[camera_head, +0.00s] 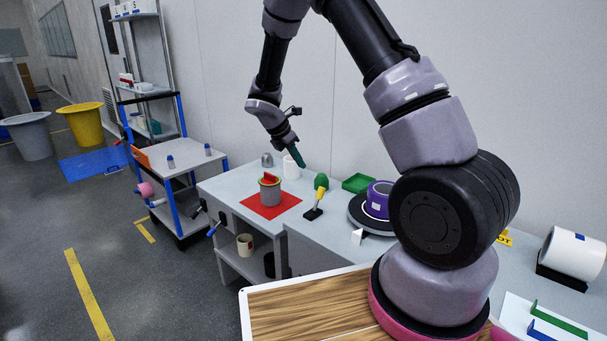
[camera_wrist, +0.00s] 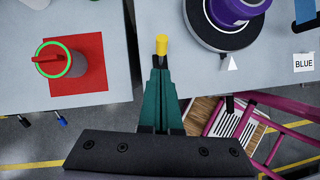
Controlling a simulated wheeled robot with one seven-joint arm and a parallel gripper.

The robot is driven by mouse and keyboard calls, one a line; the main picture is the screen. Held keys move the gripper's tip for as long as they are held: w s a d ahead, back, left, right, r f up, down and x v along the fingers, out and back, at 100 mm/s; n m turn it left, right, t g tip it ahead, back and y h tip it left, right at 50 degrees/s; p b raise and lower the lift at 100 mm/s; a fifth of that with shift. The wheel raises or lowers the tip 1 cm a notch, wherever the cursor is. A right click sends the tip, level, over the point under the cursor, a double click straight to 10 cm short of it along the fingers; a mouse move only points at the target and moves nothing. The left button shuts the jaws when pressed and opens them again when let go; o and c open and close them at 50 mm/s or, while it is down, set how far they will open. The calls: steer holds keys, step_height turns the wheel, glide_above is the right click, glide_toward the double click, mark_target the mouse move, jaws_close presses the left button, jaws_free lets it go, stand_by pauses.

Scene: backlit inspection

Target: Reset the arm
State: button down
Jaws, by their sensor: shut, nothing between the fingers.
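My gripper (camera_head: 297,157) hangs above the grey bench, its teal fingers pointing down. In the wrist view the fingers (camera_wrist: 160,72) are closed together and hold nothing. A yellow piece (camera_wrist: 161,45) shows just beyond the fingertips. It looks like part of the yellow stand with a green top (camera_head: 320,190), seen to the right of the gripper in the head view. I cannot tell how far apart they are. My arm is raised and bent over the bench.
A grey cup with a green rim and red piece (camera_head: 270,192) stands on a red mat (camera_head: 292,201). A purple ring (camera_head: 378,201) sits on a round black-edged base (camera_head: 357,213). A green tray (camera_head: 357,182) lies behind. A cart (camera_head: 181,164) stands left; floor is open there.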

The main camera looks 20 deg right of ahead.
steer(key=s+d+r+m+y, duration=0.1)
steer(key=s+r+m, duration=0.3)
steer(key=r, duration=0.2)
steer(key=s+d+r+m+t+y, duration=0.1)
steer(key=s+r+m, duration=0.25)
steer(key=r, duration=0.35)
steer(key=s+d+r+m+y, duration=0.2)
steer(key=s+r+m, duration=0.1)
steer(key=r+m, duration=0.25)
steer(key=s+r+m+t+y, duration=0.1)
steer(key=s+r+m+t, duration=0.1)
steer(key=s+r+m, duration=0.4)
steer(key=s+a+r+m+t+y, duration=0.1)
steer(key=s+r+m, duration=0.5)
steer(key=s, duration=0.7)
steer(key=shift+s+m+t+y, duration=0.15)
steer(key=shift+m+t+y, duration=0.65)
steer(key=shift+m, duration=0.1)
